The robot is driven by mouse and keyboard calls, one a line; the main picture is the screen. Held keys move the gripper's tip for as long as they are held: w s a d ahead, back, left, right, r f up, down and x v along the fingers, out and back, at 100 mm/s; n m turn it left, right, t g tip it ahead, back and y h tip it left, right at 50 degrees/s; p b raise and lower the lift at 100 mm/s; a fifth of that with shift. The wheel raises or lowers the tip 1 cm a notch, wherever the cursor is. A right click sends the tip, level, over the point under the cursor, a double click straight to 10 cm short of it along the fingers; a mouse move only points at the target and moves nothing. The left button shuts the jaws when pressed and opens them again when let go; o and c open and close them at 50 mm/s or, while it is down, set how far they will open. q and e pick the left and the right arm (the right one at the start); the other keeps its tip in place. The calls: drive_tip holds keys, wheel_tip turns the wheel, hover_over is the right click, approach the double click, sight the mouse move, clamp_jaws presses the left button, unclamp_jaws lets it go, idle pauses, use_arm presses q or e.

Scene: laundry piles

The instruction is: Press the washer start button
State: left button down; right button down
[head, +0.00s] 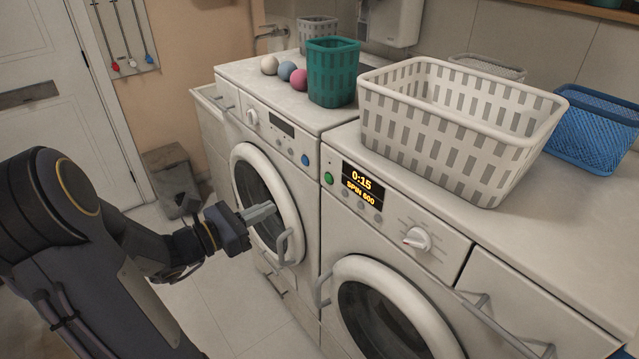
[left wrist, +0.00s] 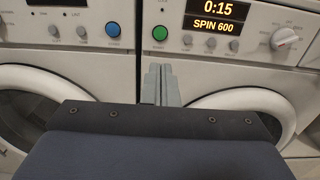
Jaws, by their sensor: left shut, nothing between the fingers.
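The right machine (head: 392,222) has a lit display (head: 363,184) reading 0:15 SPIN 600, with a round green button (head: 328,178) to its left. The green button also shows in the left wrist view (left wrist: 160,33). The left machine (head: 216,112) has a dark display (head: 282,126) and a blue button (head: 305,159), also in the left wrist view (left wrist: 113,30). My left gripper (head: 272,209) is shut and empty, in front of the left machine's round door. In the left wrist view its fingertips (left wrist: 160,68) appear just below the green button. My right gripper is out of view.
A white basket (head: 455,125) stands on the right machine, with a blue basket (head: 590,130) beyond. A green basket (head: 333,72) and three balls (head: 284,71) sit on the left machine. Door handles (head: 287,248) stick out near my left gripper. A bin (head: 172,178) stands on the floor.

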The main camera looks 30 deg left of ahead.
sight(328, 178)
use_arm(q)
drive_tip(key=p+x, duration=0.2)
drive_tip(key=x, duration=1.2)
drive_tip(key=shift+w+d+b, duration=0.3)
drive_tip(key=shift+w+b, duration=0.2)
drive_tip(key=shift+b, duration=0.05)
drive_tip(key=shift+r, duration=0.25)
